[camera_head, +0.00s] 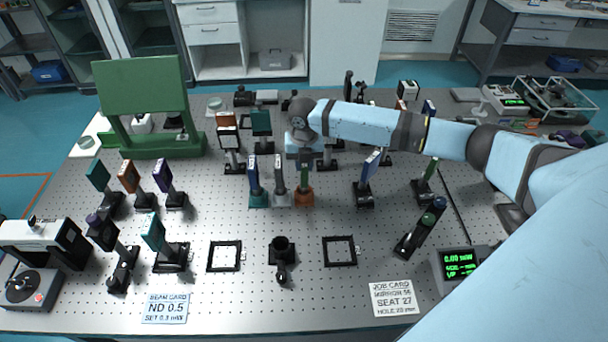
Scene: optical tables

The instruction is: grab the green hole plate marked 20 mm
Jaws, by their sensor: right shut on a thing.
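A narrow green plate (305,175) stands upright in an orange base (304,197), near the middle of the table. Its marking is too small to read. My right arm reaches in from the right. Its gripper (304,157) points down and is shut at the top of the green plate, though the fingertips are small and partly hidden. The plate still appears to be at its base. My left gripper is out of view.
Close left of it stand a grey plate (279,175) and a blue plate (254,178). Mounted optics stand around them. A green panel (141,95) is at the back left. A job card (394,298) and a beam card (165,308) lie in front. Perforated table (205,210) shows between the mounts.

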